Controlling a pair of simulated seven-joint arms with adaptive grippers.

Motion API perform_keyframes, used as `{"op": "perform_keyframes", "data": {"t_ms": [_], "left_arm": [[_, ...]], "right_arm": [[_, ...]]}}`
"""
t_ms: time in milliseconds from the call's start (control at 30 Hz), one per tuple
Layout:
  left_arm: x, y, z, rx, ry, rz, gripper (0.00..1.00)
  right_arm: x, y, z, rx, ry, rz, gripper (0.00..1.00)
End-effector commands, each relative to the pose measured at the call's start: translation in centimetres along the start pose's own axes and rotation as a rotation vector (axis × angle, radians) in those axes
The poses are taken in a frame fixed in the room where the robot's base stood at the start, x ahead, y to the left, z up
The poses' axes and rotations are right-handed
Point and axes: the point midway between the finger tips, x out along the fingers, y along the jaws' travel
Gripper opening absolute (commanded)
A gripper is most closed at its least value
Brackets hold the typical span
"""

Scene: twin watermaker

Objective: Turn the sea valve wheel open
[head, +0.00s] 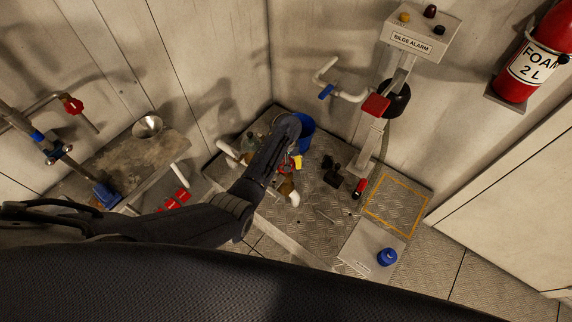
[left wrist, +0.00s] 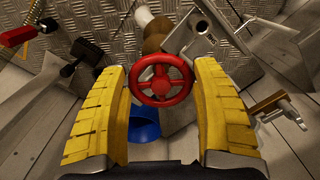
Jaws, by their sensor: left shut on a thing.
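In the head view my left gripper (head: 294,163) reaches down over the floor platform, and my own arm hides most of the wheel there. The wheel's turned angle cannot be read. My right gripper is in neither view.
A blue bucket (head: 305,130) stands close behind my left gripper. White pipe ends (head: 293,198) are beside it. A post with a bilge alarm box (head: 418,40) rises to the right.

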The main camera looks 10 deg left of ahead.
Motion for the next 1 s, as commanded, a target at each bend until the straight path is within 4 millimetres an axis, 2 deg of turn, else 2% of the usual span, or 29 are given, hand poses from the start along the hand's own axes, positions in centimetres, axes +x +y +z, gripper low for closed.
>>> {"op": "perform_keyframes", "data": {"t_ms": [33, 67, 233, 633, 1000], "left_arm": [[0.2, -0.1, 0.1, -0.003, -0.003, -0.002, 0.19], [0.2, -0.1, 0.1, -0.004, -0.003, -0.002, 0.71], [0.1, -0.1, 0.1, -0.002, -0.002, -0.001, 0.9], [-0.5, 0.1, 0.0, 0.0, 0.0, 0.001, 0.92], [-5.2, 0.1, 0.1, -0.001, 0.0, 0.003, 0.92]], "right_arm": [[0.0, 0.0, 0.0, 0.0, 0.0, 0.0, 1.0], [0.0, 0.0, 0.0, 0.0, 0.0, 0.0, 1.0], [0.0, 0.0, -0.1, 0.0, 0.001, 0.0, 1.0], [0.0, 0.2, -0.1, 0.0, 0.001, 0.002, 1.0], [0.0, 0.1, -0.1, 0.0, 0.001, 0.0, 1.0]]}}
